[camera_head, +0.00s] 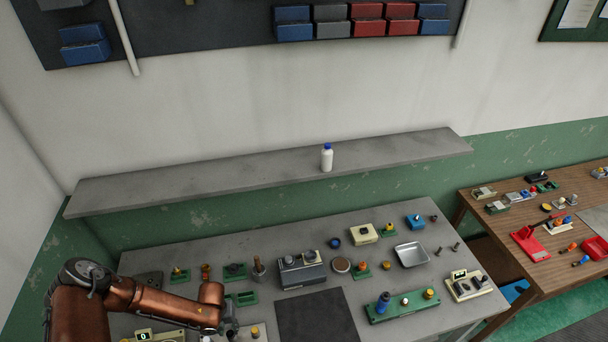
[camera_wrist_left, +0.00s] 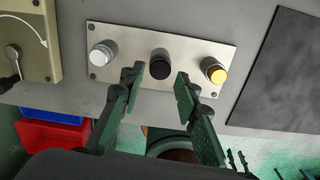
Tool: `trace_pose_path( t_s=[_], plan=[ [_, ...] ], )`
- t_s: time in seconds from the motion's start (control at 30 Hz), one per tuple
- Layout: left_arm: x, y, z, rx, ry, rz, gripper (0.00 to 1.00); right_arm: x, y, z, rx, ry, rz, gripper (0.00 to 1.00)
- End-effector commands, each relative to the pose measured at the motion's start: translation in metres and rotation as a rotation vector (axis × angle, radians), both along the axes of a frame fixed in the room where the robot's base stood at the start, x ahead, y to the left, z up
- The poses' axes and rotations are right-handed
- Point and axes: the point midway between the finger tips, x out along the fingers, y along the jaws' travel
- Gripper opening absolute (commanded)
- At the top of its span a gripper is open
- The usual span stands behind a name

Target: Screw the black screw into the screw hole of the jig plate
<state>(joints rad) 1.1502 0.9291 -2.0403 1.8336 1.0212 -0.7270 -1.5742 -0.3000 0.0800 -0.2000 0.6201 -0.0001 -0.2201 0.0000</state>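The jig plate (camera_wrist_left: 125,68) is a pale metal plate in the left wrist view, lying flat on the grey bench. It carries a silver-white knob on the left, the black screw (camera_wrist_left: 160,65) in the middle and a yellow knob on the right. The black screw stands upright at the plate; its thread and the screw hole are hidden under its head. My left gripper (camera_wrist_left: 157,78) is open, one finger on each side of the black screw, with gaps between. In the head view the left gripper (camera_head: 229,326) is low, partly covering the plate. My right gripper is not in view.
A dark square mat (camera_head: 315,317) lies right of the plate. A beige box with a dial (camera_wrist_left: 27,45) stands left of it. Behind are a grey device (camera_head: 301,270), small green fixtures and a metal tray (camera_head: 411,255). A shelf (camera_head: 230,170) holds a white bottle (camera_head: 327,158).

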Motion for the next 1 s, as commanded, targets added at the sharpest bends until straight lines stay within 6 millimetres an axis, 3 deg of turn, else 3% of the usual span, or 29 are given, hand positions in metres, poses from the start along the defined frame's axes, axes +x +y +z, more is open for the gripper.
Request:
trace_pose_path(
  t_s=[0.2, 0.37, 0.63, 1.0],
  plan=[
    [-0.0008, 0.0004, -0.0005, -0.001, 0.001, 0.279, 0.30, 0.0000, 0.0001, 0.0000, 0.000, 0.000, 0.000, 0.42],
    [-0.0003, 0.0000, -0.0003, -0.001, 0.001, 0.371, 0.30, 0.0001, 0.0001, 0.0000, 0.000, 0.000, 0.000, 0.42],
    [-0.0006, 0.0002, -0.0005, 0.000, 0.001, 0.693, 0.30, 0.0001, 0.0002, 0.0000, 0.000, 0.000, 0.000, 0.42],
    [0.0001, 0.0001, -0.0003, 0.000, 0.000, 0.741, 0.30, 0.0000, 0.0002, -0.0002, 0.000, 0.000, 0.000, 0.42]
  ],
)
